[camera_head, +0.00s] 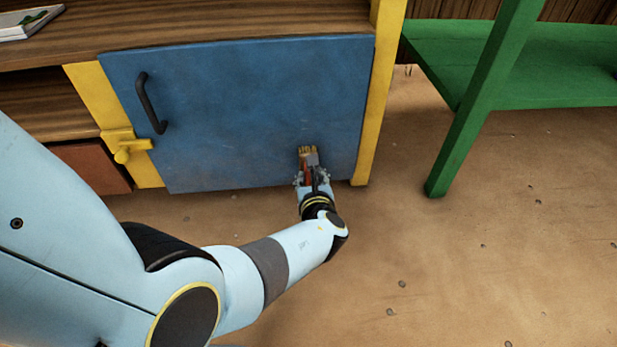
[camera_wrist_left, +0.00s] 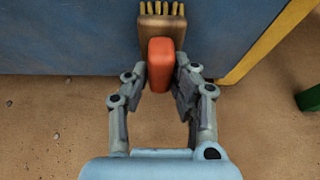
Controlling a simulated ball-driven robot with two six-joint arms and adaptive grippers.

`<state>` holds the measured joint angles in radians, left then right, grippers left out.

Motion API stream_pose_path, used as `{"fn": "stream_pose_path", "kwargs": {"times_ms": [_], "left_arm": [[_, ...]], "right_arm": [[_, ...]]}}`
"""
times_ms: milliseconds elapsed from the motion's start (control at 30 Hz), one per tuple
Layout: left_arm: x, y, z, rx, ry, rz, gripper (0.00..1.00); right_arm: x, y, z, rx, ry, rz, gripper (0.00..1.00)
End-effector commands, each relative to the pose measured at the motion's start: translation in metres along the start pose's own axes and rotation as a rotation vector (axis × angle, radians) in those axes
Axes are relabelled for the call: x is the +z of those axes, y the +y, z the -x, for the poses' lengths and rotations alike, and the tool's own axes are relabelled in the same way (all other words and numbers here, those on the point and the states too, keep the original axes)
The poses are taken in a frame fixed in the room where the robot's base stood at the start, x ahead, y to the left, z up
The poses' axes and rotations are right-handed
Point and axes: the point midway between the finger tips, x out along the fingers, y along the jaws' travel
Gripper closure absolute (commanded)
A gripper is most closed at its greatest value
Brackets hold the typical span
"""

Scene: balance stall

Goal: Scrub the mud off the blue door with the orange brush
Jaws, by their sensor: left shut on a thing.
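The blue door (camera_head: 240,105) is closed in a yellow frame, with a black handle (camera_head: 150,103) at its upper left. Its surface shows faint darker smudges toward the bottom; I cannot tell clearly whether they are mud. My left gripper (camera_head: 311,172) is low in front of the door's lower right part. In the left wrist view my left gripper (camera_wrist_left: 160,82) is shut on the orange handle of the brush (camera_wrist_left: 160,62). The brush's wooden head and pale bristles point toward the door (camera_wrist_left: 80,35); I cannot tell whether they touch it. My right gripper is not in view.
A yellow latch (camera_head: 127,146) sits left of the door. A wooden shelf top (camera_head: 200,20) runs above it, with a booklet (camera_head: 30,22) at the far left. A green table (camera_head: 470,110) stands at the right. The sandy ground (camera_head: 450,270) in front is mostly clear.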

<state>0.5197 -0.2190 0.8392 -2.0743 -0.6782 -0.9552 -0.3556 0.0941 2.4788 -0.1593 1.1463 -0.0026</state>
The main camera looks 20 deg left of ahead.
Motion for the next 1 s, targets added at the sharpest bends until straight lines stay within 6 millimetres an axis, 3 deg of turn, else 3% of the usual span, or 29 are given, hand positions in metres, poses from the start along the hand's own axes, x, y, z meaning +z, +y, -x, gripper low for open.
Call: {"fn": "stream_pose_path", "kwargs": {"times_ms": [300, 567, 1000], "left_arm": [[0.004, 0.029, 0.000, 0.004, -0.009, 0.000, 1.00], [0.003, 0.040, 0.000, 0.003, -0.007, 0.000, 1.00], [0.002, 0.073, 0.002, 0.002, -0.005, 0.000, 1.00]], "right_arm": [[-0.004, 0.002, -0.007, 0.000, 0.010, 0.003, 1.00], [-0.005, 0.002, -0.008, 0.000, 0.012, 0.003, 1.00], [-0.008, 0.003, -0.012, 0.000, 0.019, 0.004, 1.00]]}}
